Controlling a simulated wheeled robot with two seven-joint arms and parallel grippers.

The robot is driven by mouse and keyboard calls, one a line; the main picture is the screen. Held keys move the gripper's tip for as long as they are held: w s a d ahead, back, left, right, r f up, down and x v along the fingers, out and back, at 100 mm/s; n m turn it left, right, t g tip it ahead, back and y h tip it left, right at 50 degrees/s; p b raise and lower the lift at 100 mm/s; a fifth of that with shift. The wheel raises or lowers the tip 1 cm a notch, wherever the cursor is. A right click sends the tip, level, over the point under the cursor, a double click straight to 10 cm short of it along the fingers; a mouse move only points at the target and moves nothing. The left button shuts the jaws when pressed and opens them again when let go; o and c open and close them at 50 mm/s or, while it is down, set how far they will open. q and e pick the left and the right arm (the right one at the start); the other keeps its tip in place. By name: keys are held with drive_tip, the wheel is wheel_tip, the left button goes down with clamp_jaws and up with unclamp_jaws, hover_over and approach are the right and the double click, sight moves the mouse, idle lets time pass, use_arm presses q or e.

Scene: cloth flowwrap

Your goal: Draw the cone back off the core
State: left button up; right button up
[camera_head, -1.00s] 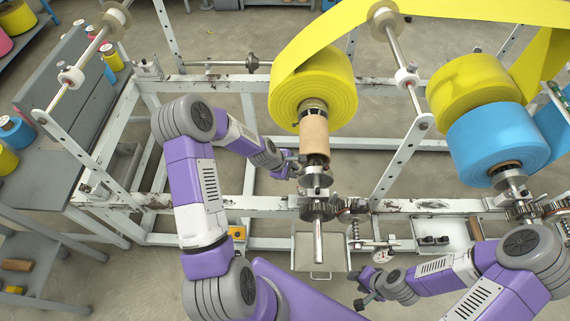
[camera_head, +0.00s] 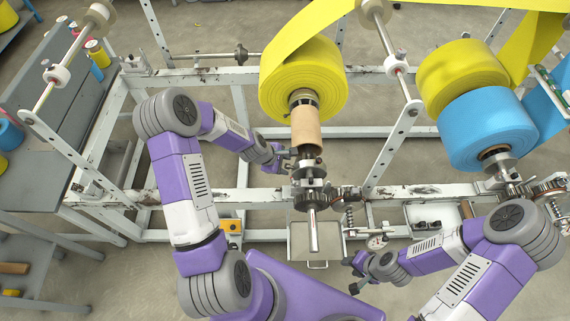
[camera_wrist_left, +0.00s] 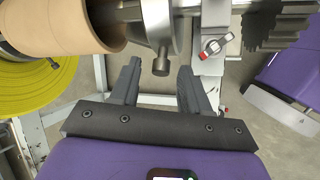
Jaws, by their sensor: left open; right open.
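The yellow roll (camera_head: 303,78) has a brown cardboard core (camera_head: 306,128) sticking out toward me; the core also shows in the left wrist view (camera_wrist_left: 75,28). The metal cone (camera_head: 311,172) sits on the shaft in front of the core's near end. In the left wrist view the cone (camera_wrist_left: 153,22), with a screw knob (camera_wrist_left: 160,62), appears a small gap away from the core. My left gripper (camera_head: 286,159) is open beside the cone; its fingers (camera_wrist_left: 160,84) are spread below the knob, holding nothing. My right gripper (camera_head: 357,274) is open and empty, low and right of the shaft.
Gears (camera_head: 315,200) and the shaft's bare end (camera_head: 313,235) lie nearer than the cone. A tray (camera_head: 318,258) is below. The white frame rail (camera_head: 420,190) crosses the view. A blue roll (camera_head: 485,128) stands at right.

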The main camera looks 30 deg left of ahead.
use_arm(q)
drive_tip(key=p+v, duration=0.1)
drive_tip(key=v, duration=0.5)
drive_tip(key=shift+s+r, duration=0.15)
drive_tip(key=shift+r, duration=0.05)
use_arm(e)
drive_tip(key=shift+r, duration=0.8)
drive_tip(key=shift+s, duration=0.1)
